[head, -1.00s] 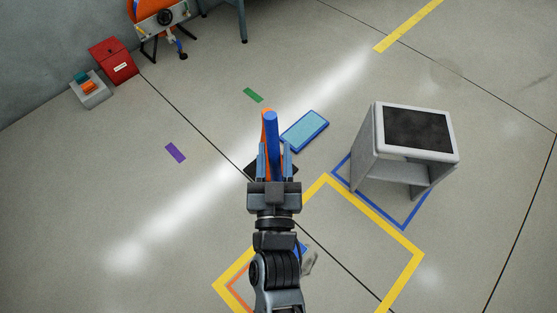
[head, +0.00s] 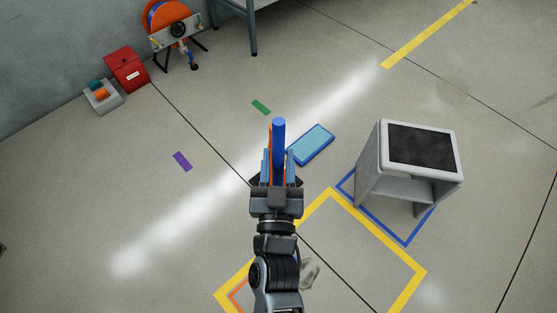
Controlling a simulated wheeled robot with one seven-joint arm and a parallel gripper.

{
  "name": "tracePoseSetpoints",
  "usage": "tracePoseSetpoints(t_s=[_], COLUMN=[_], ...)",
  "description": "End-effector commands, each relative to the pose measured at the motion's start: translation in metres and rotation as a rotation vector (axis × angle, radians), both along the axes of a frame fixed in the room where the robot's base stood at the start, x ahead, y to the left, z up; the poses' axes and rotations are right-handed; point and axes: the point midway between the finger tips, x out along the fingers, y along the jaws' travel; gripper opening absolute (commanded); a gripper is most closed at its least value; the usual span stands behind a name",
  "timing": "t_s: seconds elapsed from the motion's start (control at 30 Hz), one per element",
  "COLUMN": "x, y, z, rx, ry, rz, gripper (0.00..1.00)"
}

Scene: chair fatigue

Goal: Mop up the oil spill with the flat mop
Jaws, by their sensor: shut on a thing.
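My gripper (head: 278,170) is in the lower middle of the head view, shut on an upright blue handle (head: 279,135), apparently that of the flat mop. An orange strip shows just behind the handle. Dark flat corners stick out on both sides behind my gripper; I cannot tell whether they are the mop's head. A small grey patch (head: 310,273) lies on the floor inside the yellow outline, partly behind my arm; I cannot tell whether it is the oil spill.
A blue-rimmed teal rectangle (head: 327,133) lies right of the handle. A grey stand with a black top (head: 377,158) stands in a blue outline at right. A red box (head: 127,68), a grey tray (head: 103,107) and an orange reel (head: 158,32) are by the wall.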

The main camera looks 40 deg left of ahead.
Motion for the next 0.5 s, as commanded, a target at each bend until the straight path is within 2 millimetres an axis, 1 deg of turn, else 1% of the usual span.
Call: tracePoseSetpoints(t_s=[0.03, 0.5], x=[0.001, 0.001], y=[0.000, -0.001], z=[0.010, 0.049], rx=[-0.001, -0.002], ry=[-0.006, -0.007], rz=[-0.002, -0.002], gripper=[0.00, 0.00])
